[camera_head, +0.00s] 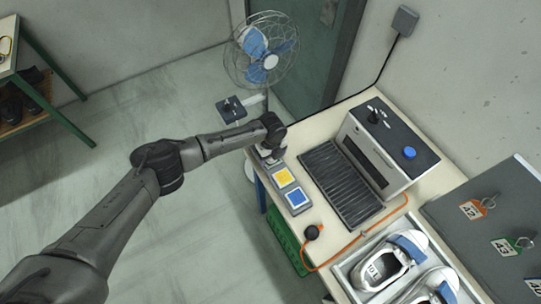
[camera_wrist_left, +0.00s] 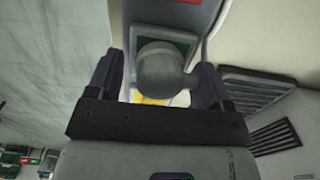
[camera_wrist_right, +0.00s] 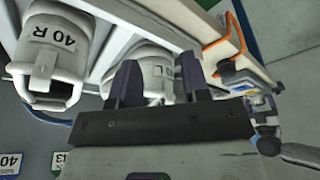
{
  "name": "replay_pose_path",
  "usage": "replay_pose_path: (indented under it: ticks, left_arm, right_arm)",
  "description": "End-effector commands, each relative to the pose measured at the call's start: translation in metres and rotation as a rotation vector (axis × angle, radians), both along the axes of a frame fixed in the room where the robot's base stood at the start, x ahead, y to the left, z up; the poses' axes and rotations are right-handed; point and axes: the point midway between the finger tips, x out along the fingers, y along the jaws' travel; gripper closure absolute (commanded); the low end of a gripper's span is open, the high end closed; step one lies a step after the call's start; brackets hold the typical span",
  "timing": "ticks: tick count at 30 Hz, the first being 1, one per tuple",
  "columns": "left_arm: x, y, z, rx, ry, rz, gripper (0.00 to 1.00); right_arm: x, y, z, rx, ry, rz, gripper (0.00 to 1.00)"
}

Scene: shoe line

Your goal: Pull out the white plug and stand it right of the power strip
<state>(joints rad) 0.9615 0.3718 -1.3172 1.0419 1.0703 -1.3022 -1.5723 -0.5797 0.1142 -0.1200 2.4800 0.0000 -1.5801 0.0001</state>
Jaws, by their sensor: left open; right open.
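The power strip (camera_head: 299,209) lies along the left edge of the table, with yellow and blue squares showing. My left gripper (camera_head: 268,152) is over its far end and covers most of that end. In the left wrist view the white plug (camera_wrist_left: 163,68) looks grey in shadow and sits in front of a green square on the strip. The fingers of my left gripper (camera_wrist_left: 157,78) are open, one on each side of the plug; contact cannot be told. My right gripper (camera_wrist_right: 160,80) is open and shows only in its own wrist view, with a white shoe (camera_wrist_right: 157,72) beyond its fingers.
A box with a blue button (camera_head: 409,153) and a dark ridged ramp (camera_head: 340,184) stand right of the strip. A fan (camera_head: 262,50) stands behind. A shoe tray (camera_head: 340,272) is at front right.

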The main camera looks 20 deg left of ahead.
Motion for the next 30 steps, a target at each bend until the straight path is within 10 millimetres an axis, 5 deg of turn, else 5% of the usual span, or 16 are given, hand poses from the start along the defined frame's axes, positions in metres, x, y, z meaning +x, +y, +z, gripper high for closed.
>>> replay_pose_path:
  ticks: [10,30]
  left_arm:
    - [-0.0001,0.0001,0.0001,0.000,0.000,0.000,0.29]
    - [0.0000,0.0004,0.0002,0.000,0.000,0.000,0.91]
  right_arm:
    - [-0.0001,-0.0012,0.0010,-0.004,0.000,0.003,0.57]
    - [-0.0003,-0.0020,0.0009,-0.007,0.000,0.005,0.57]
